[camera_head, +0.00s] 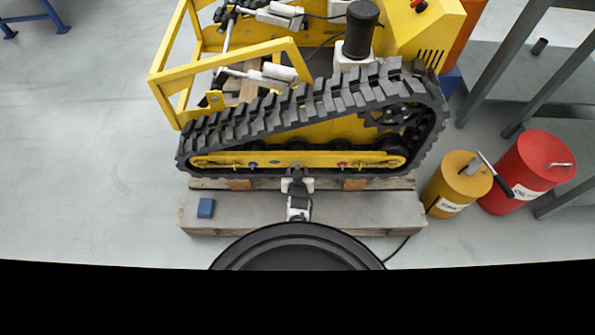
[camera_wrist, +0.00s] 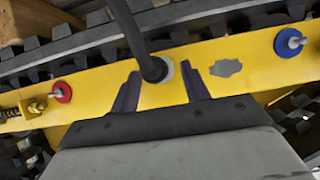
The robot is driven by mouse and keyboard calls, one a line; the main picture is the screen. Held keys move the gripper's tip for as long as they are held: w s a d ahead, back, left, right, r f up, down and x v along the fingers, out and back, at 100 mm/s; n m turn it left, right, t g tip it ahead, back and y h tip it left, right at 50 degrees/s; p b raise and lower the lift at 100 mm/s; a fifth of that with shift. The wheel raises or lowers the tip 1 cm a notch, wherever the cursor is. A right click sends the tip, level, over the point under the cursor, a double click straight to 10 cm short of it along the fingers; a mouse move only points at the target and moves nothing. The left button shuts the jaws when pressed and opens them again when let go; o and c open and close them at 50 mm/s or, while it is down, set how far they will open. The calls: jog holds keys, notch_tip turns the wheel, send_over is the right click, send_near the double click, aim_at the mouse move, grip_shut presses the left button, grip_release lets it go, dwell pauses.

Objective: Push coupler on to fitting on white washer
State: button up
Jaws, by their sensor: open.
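The white washer (camera_wrist: 167,72) sits on the yellow side beam (camera_wrist: 225,55), partly hidden. The dark coupler (camera_wrist: 153,68) on the end of a black hose (camera_wrist: 127,25) is in front of it and overlaps it. Its fitting is hidden, so I cannot tell how far on the coupler is. My gripper (camera_wrist: 160,70) is open, with one finger on each side of the coupler and a visible gap to each. In the head view my gripper (camera_head: 297,183) is low at the middle of the carrier's side.
A fitting with a red washer (camera_wrist: 62,92) is to the left and one with a blue washer (camera_wrist: 290,42) to the right. The rubber track (camera_head: 300,115) surrounds the beam. A blue block (camera_head: 206,208) lies on the pallet (camera_head: 370,210). Yellow (camera_head: 455,185) and red drums (camera_head: 530,170) stand right.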

jog(key=p+v, duration=0.7)
jog(key=v, duration=0.6)
jog(key=shift+s+r, duration=0.2)
jog(key=shift+s, duration=0.15)
